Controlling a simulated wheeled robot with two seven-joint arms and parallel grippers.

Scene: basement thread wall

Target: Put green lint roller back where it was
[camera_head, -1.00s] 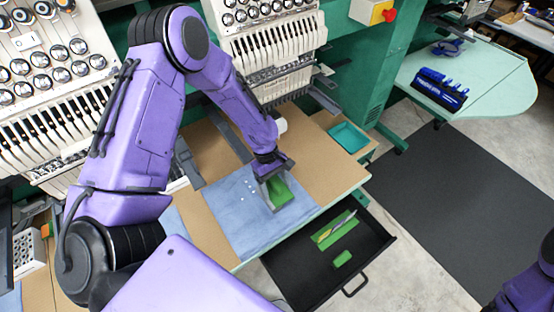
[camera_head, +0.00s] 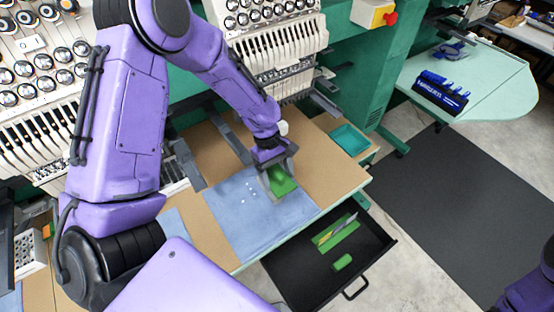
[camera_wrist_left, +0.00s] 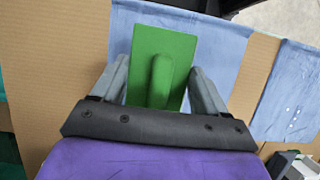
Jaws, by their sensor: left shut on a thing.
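The green lint roller (camera_head: 282,184), a flat green plate with a rounded handle, is between the fingers of my left gripper (camera_head: 277,182), which is shut on it. The left wrist view shows the handle of the lint roller (camera_wrist_left: 160,82) between the two grey fingers, with the plate reaching past them. It is over the blue cloth (camera_head: 240,225) on the work table; I cannot tell whether it touches the cloth. Small white specks lie on the cloth to its left. My right gripper is out of view; only part of my right arm shows at the lower right.
An open black drawer (camera_head: 296,284) below the table edge holds a green mat (camera_head: 336,233) with slim tools and a small green block (camera_head: 342,262). A teal tray (camera_head: 350,138) sits at the table's right corner. Embroidery machine heads (camera_head: 268,42) stand behind.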

